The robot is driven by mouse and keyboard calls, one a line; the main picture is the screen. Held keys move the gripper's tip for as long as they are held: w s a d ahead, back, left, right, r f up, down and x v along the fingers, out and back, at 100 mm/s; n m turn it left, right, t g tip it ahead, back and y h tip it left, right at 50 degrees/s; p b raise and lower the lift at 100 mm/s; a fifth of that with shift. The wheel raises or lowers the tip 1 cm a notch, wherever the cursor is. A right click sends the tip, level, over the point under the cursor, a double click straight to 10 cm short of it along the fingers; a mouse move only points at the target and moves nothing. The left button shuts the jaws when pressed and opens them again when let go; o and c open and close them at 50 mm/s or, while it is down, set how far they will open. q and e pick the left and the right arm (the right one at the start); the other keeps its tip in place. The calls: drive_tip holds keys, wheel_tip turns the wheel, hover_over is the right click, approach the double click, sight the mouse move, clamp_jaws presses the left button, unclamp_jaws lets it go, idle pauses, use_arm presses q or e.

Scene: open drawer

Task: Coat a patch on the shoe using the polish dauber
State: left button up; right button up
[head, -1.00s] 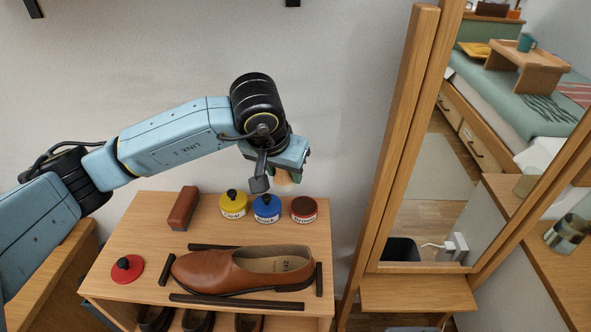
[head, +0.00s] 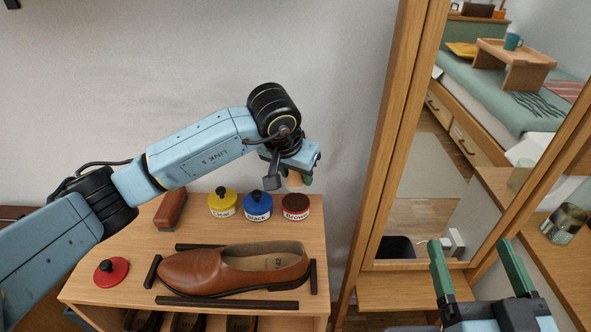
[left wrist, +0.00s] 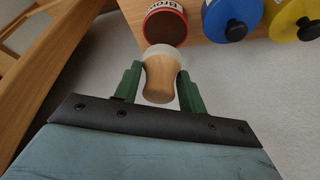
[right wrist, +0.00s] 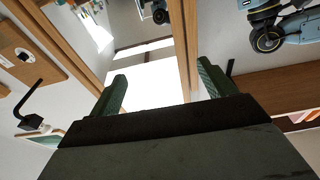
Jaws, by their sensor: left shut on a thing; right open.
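A brown leather shoe (head: 215,270) lies on the wooden cabinet top (head: 95,285), toe to the left, between dark strips. My left gripper (head: 297,178) is shut on the polish dauber, whose pale wooden handle (left wrist: 158,78) sits between the green fingers in the left wrist view. The dauber's whitish head (left wrist: 165,55) points toward the brown tin, and it hangs above that tin in the head view. The brown polish tin (head: 295,207) has no lid on and shows dark brown polish. My right gripper (head: 482,270) is open and empty at the lower right, before the mirror.
The black tin (head: 258,207) and clear tin (head: 222,203) are lidded. A brush (head: 171,209) stands at the back left, and a red knobbed lid (head: 111,271) lies at the front left. A framed mirror (head: 425,170) stands to the right.

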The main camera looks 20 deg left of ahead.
sight(295, 190)
use_arm(q)
drive_tip(key=shift+f+b, duration=0.55)
drive_tip(key=shift+f, duration=0.7)
drive_tip(key=shift+f+b, duration=0.55)
drive_tip(key=shift+f, duration=0.15)
use_arm(e)
wheel_tip(295, 190, up, 6)
drive_tip(key=s+t+y, duration=0.1)
drive_tip(key=s+t, duration=0.1)
drive_tip(key=t, duration=0.3)
drive_tip(key=shift+s+f, duration=0.2)
drive_tip(key=shift+s, duration=0.1)
use_arm(q)
drive_tip(key=shift+f+b, duration=0.55)
drive_tip(key=shift+f, duration=0.05)
use_arm(e)
drive_tip(key=shift+f, duration=0.45)
use_arm(q)
drive_tip(key=shift+r, duration=0.1)
drive_tip(key=shift+r+p, duration=2.25)
drive_tip(key=shift+r, duration=1.2)
use_arm(e)
drive_tip(key=shift+r, duration=2.2)
